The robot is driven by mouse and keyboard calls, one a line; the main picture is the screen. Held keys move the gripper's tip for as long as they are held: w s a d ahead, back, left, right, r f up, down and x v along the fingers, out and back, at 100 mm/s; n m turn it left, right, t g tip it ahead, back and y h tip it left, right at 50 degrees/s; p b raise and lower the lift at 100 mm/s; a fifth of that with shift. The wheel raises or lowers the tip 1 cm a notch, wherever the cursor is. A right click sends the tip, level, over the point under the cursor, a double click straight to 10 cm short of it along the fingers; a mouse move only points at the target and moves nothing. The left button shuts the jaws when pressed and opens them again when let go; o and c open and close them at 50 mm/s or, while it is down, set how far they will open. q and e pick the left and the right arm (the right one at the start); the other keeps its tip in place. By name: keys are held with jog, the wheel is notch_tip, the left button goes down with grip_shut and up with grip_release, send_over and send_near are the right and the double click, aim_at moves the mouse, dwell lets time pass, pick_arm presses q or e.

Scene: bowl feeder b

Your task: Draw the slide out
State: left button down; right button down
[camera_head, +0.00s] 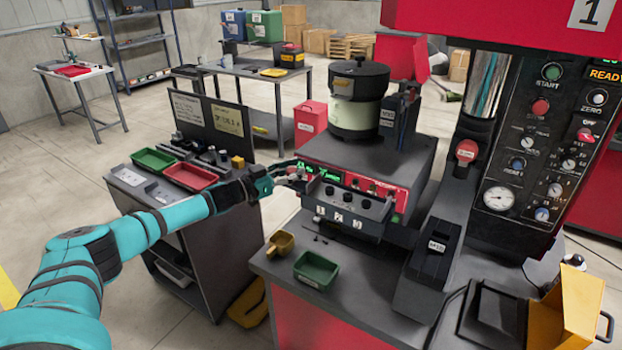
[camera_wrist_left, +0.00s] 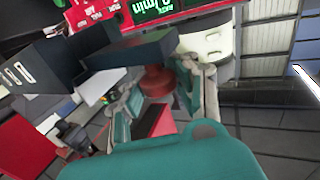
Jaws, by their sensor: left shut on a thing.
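The bowl feeder (camera_head: 357,100) stands on a dark base (camera_head: 400,155) with a red, green-lit front panel. My left gripper (camera_head: 297,180) reaches in from the left, at the left end of that panel. In the left wrist view my left gripper (camera_wrist_left: 165,95) is shut on a red knob (camera_wrist_left: 157,80) below a dark slab (camera_wrist_left: 130,46), which I take to be the slide. My right gripper is not in view.
A green tray (camera_head: 316,271) and a yellow scoop (camera_head: 280,244) sit on the bench front. A dark cart with a green tray (camera_head: 153,160) and red tray (camera_head: 190,177) stands left. The press (camera_head: 530,130) and a yellow bin (camera_head: 575,310) are at right.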

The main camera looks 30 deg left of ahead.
pick_arm(q)
jog(key=shift+s+a+f, duration=0.1)
jog(key=shift+a+f, duration=0.25)
jog(key=shift+a, duration=0.3)
jog(key=c, duration=1.4)
grip_release()
jog(key=shift+a, duration=0.1)
jog(key=o, duration=0.4)
jog(key=shift+s+a+r, duration=0.25)
jog(key=shift+d, duration=0.15)
jog(key=v, duration=1.2)
